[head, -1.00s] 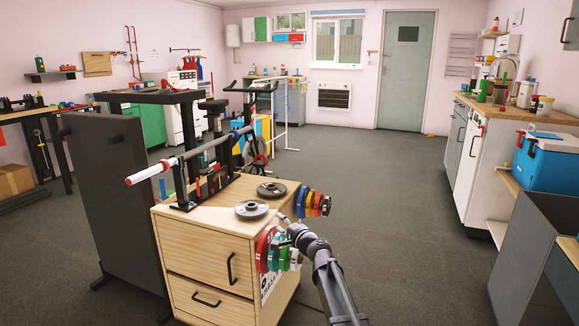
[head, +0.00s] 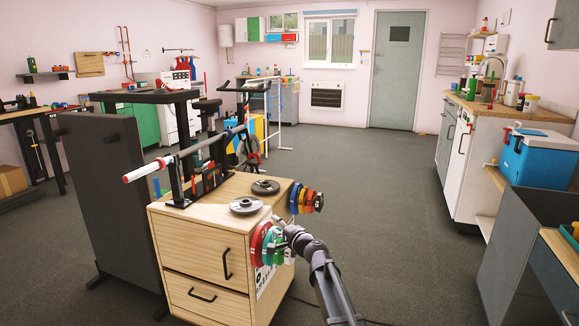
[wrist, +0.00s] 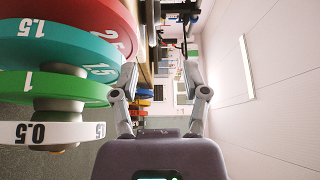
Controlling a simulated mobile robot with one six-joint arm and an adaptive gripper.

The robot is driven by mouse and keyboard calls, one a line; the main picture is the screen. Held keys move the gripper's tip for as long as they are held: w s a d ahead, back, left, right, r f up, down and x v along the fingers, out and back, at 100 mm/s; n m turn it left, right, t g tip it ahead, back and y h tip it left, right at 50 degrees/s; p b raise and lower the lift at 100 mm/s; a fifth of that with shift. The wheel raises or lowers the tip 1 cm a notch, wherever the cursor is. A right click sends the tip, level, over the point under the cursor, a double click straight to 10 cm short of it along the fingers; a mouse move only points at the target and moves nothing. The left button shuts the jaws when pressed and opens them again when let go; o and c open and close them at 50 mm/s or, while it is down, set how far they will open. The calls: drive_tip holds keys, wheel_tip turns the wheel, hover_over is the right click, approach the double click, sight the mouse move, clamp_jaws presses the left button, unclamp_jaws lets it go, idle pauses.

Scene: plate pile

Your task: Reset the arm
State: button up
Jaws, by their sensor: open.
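My arm reaches in from the bottom of the head view. My gripper (wrist: 161,80) is open and empty in the wrist view, its two fingers apart. In the head view its end is beside the weight plates on the right side of the wooden cabinet (head: 200,240). These plates include a red one (wrist: 85,18), a teal one (wrist: 55,45), a green one (wrist: 55,87) and a white one marked 0.5 (wrist: 60,133). In the wrist view they lie left of the fingers, close to the left finger. The head view partly hides the fingers behind the wrist.
Two grey plates (head: 246,205) lie on the cabinet top. More coloured plates (head: 306,200) stick out at its right rear. A barbell (head: 190,152) rests in a rack on top. A blue cooler (head: 540,158) stands on the right. The floor between is clear.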

drive_tip(key=shift+s+a, duration=0.2)
drive_tip(key=shift+s, duration=0.1)
drive_tip(key=shift+s+f+n+g, duration=0.3)
drive_tip(key=shift+s+n+g, duration=0.3)
drive_tip(key=shift+s+n, duration=0.25)
drive_tip(key=s+d+f+n+g+h+p, duration=0.2)
drive_tip(key=s+d+f+n+g, duration=0.25)
drive_tip(key=s, duration=0.35)
drive_tip(key=s+d+f+n+g+h+p, duration=0.25)
drive_tip(key=s+d+f+g, duration=0.2)
drive_tip(key=s, duration=0.45)
drive_tip(key=s+d+f+g+h+p, duration=0.3)
drive_tip(key=s+d+h, duration=0.4)
drive_tip(key=s+d, duration=0.65)
wheel_tip(320, 180, up, 38)
drive_tip(key=p, duration=3.7)
drive_tip(key=shift+r+n+g, duration=0.25)
drive_tip(key=shift+n+g, duration=0.05)
drive_tip(key=shift+n, duration=0.05)
drive_tip(key=shift+a, duration=0.1)
